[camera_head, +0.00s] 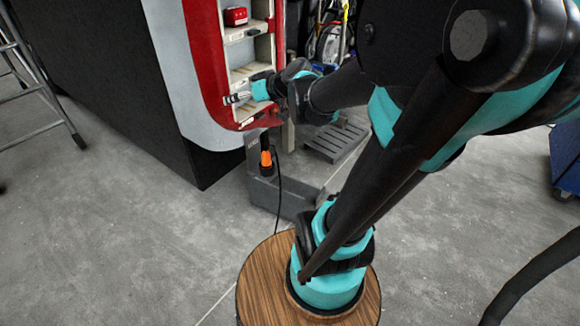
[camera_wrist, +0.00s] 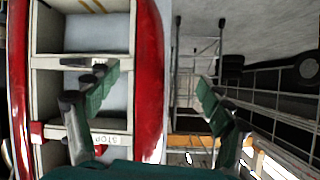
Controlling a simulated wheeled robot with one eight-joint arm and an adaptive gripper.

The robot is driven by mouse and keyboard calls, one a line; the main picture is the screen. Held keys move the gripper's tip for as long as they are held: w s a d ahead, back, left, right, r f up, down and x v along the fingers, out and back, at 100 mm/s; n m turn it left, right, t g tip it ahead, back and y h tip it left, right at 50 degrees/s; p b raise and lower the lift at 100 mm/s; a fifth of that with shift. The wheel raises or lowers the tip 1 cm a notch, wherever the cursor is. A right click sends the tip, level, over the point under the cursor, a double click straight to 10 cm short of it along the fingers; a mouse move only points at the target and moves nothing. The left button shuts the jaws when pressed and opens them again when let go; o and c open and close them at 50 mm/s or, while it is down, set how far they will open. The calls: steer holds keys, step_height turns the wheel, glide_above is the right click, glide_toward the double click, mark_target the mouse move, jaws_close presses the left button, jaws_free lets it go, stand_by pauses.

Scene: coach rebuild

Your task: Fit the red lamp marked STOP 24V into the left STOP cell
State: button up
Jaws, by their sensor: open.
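A red lamp (camera_head: 236,16) sits in an upper cell of the pale lamp housing (camera_head: 238,52), in the red-edged coach corner; its marking is too small to read. My gripper (camera_head: 236,98) is at the lower part of this housing, below the lamp. In the wrist view my gripper (camera_wrist: 157,78) is open with nothing between its fingers. One finger is over the cells and the other is past the red edge. A STOP label (camera_wrist: 92,138) is on a divider near the left finger. Small red parts (camera_wrist: 38,130) show beside it, partly hidden.
A grey stand (camera_head: 268,190) with an orange-and-black tool (camera_head: 266,160) stands below the housing. A pallet (camera_head: 335,140) lies behind it. A round wooden top (camera_head: 262,285) is in front. A ladder (camera_head: 40,80) stands left. Wire racks (camera_wrist: 265,100) show right in the wrist view.

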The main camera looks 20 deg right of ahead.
steer(key=s+d+f+m+g+h, duration=0.2)
steer(key=s+d+f+g+h, duration=0.1)
steer(key=s+f, duration=0.6)
steer(key=s+d+f+m+g+h, duration=0.2)
steer(key=s+d+f, duration=0.3)
steer(key=s+f, duration=0.4)
steer(key=shift+s+d+f+m+g+h, duration=0.35)
steer(key=shift+f+g+h, duration=0.25)
steer(key=shift+f+h, duration=0.3)
